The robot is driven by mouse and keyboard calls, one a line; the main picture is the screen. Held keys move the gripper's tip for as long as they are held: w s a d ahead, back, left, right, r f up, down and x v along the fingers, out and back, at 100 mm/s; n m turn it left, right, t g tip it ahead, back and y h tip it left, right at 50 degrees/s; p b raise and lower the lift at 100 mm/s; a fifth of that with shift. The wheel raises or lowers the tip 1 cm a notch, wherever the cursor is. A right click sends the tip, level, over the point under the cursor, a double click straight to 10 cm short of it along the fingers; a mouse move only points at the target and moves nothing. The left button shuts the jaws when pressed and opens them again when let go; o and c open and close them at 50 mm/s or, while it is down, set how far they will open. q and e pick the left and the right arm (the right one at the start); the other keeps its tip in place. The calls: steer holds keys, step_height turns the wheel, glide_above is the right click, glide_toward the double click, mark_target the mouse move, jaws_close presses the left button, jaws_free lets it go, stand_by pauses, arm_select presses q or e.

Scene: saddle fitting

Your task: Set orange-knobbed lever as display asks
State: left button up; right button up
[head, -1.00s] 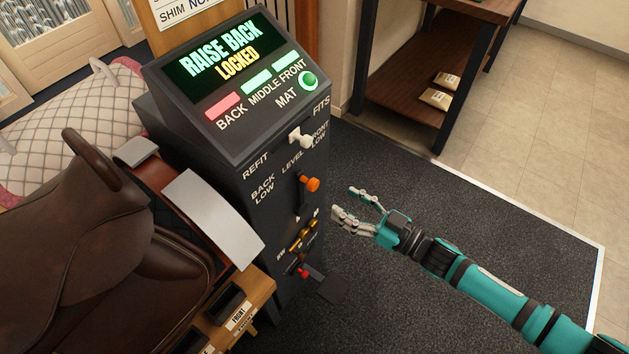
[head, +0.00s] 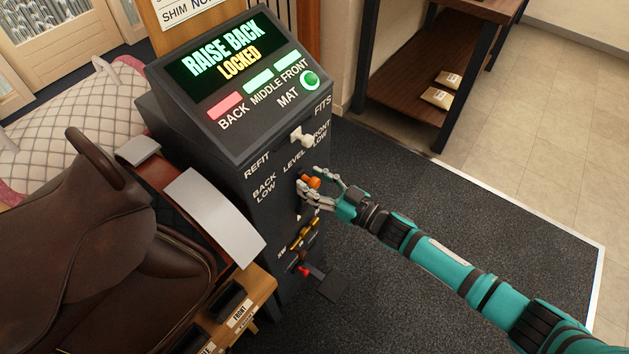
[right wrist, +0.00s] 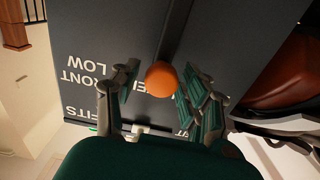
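The orange-knobbed lever (head: 311,182) sits on the front of the dark console (head: 240,215), below the word LEVEL. BACK LOW is printed to its left and FRONT LOW to its right. The display (head: 226,52) reads RAISE BACK and LOCKED. My right gripper (head: 318,187) is at the knob. In the right wrist view, the orange knob (right wrist: 161,79) lies between the spread fingers of my right gripper (right wrist: 163,92), with gaps visible on both sides. My left gripper is not in view.
A white-knobbed lever (head: 301,138) is above, with gold (head: 304,233) and red (head: 304,271) levers below. BACK's bar is red; MIDDLE and FRONT are green. A brown saddle (head: 90,240) stands left. Floor (head: 450,220) right of the console is clear.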

jaws_close()
steer(key=w+d+m, duration=0.1)
steer(key=w+d+f+m+b, duration=0.1)
steer(key=w+m, duration=0.1)
steer(key=w+d+m, duration=0.1)
steer(key=w+m, duration=0.1)
steer(key=shift+d+f, duration=0.3)
steer(key=shift+d, duration=0.1)
steer(key=shift+o, duration=1.2)
jaws_free()
steer(key=shift+d, duration=0.1)
